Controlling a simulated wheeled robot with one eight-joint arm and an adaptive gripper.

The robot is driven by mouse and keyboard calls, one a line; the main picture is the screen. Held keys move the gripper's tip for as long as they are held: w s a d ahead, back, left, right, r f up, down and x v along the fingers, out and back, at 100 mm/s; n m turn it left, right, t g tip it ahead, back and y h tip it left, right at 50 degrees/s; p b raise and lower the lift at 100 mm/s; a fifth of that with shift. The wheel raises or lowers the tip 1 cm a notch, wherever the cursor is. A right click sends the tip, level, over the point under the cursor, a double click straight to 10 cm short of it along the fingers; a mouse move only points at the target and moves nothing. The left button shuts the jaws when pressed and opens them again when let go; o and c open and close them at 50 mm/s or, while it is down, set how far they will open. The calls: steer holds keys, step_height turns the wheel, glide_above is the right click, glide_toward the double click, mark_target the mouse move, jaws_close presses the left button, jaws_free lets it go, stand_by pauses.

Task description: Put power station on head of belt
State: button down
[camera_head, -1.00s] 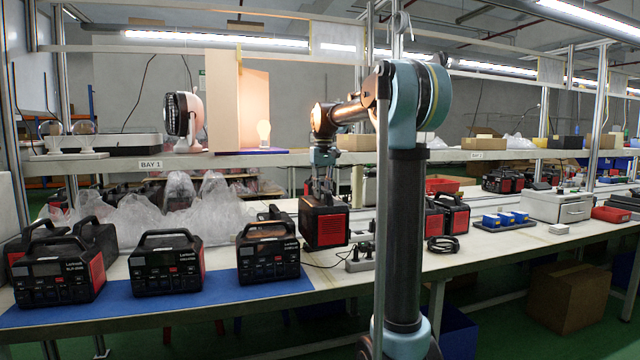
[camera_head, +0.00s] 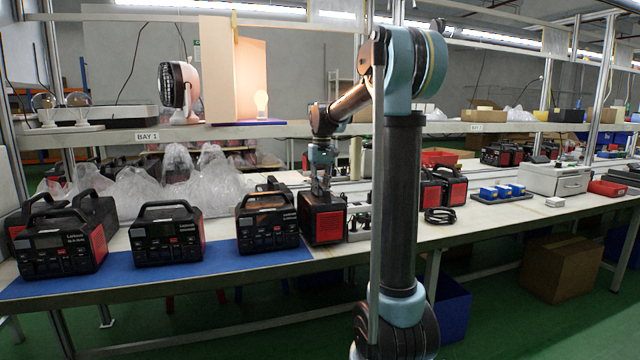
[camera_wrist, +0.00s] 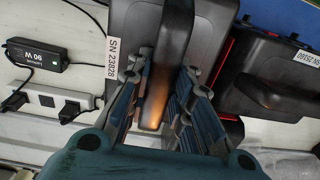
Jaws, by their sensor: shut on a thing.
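My gripper (camera_head: 321,190) is shut on the handle of a black power station with red side panels (camera_head: 322,222). In the wrist view its fingers (camera_wrist: 155,108) are on both sides of the dark handle, beside an "SN 23828" label on the held station (camera_wrist: 118,20). The held station is upright, low over the bench at the right end of the blue belt (camera_head: 190,273). I cannot tell whether its base touches.
Two power stations (camera_head: 442,190) stand right of my arm, with a coiled cable (camera_head: 440,215) and blue boxes (camera_head: 503,191). A power strip (camera_wrist: 50,98) and a 90 W adapter (camera_wrist: 33,53) lie beside the held station. Plastic bags (camera_head: 175,180) lie behind the belt.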

steer(key=shift+f, duration=0.7)
steer(key=c, duration=1.4)
jaws_free()
